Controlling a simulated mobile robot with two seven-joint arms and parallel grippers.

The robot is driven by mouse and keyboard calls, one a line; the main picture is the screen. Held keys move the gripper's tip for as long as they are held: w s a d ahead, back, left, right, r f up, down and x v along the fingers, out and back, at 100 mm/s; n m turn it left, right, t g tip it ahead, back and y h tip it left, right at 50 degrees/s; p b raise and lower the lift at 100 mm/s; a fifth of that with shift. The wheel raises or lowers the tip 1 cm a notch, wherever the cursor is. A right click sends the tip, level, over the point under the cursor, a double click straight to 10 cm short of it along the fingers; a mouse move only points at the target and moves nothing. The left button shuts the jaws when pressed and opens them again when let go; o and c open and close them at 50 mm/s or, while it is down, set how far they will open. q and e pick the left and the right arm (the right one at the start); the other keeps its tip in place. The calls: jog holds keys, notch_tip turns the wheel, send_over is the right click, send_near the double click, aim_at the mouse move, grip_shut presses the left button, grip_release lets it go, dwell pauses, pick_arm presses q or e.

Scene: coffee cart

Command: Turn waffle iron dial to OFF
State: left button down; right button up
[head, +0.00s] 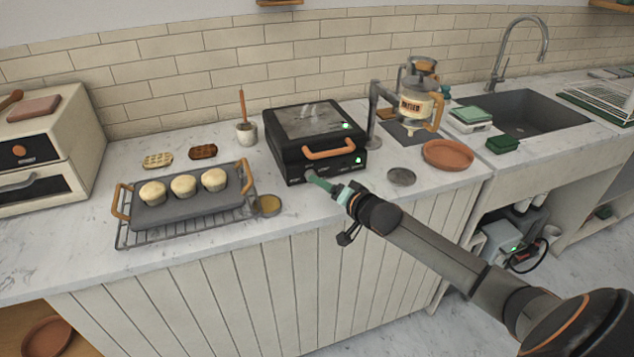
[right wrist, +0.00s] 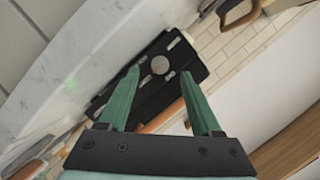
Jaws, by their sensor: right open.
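The black waffle iron (head: 293,152), with an orange handle (head: 328,150) and a small green light on its front, stands closed on the counter near the wall. My right gripper (head: 313,178) is at the lower left of its front panel. In the right wrist view, the round grey dial (right wrist: 160,64) on the black panel (right wrist: 150,100) shows between the tips of the open green fingers of my right gripper (right wrist: 160,75). I cannot tell whether the fingers touch the dial, and its marking is too small to read. My left gripper is not in view.
A dark tray (head: 180,210) with three muffins sits on a wire rack left of the waffle iron. A small dish (head: 267,206) lies near the front edge. A coffee brewer (head: 416,105) and a terracotta plate (head: 448,155) stand to the right.

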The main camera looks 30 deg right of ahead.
jog(key=shift+x, duration=2)
jog(key=shift+c, duration=0.2)
grip_shut()
